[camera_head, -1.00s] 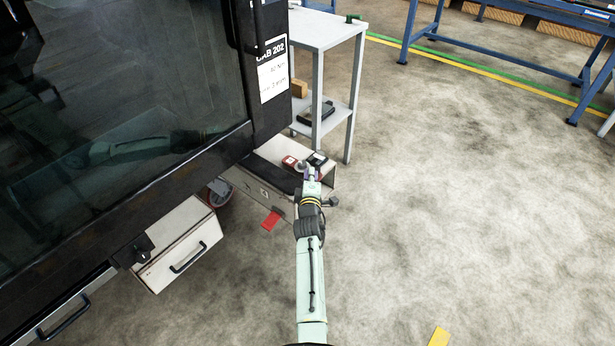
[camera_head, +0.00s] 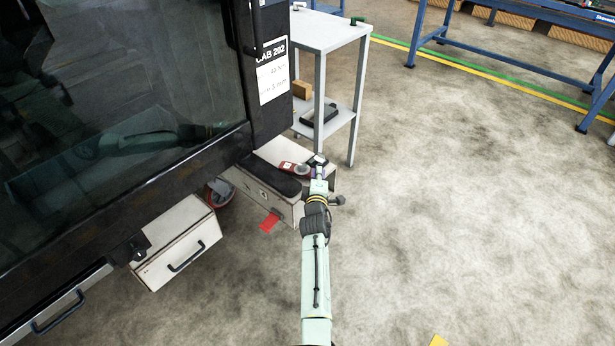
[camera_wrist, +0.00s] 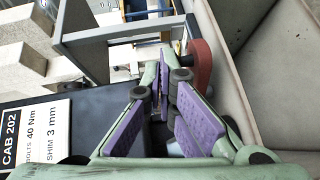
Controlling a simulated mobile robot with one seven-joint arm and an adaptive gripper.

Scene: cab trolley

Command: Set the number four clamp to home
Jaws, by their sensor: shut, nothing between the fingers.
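A small red part with a pale spot (camera_head: 288,167), which may be a clamp, lies on top of the pale box-shaped step (camera_head: 283,206) under the cab corner. I cannot read a number on either. My gripper (camera_head: 319,173) is over the right end of the step, close to both parts; I cannot tell whether it touches them. In the wrist view my gripper (camera_wrist: 166,98) shows its purple finger pads close together with nothing held. A red rounded part (camera_wrist: 199,66) stands just beyond and right of the fingers.
The dark cab (camera_head: 120,110) with its CAB 202 label (camera_head: 272,70) fills the left. A grey trolley (camera_head: 325,32) stands behind the step. A pale drawer (camera_head: 180,250) and a red tag (camera_head: 269,221) are at lower left. The floor to the right is open.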

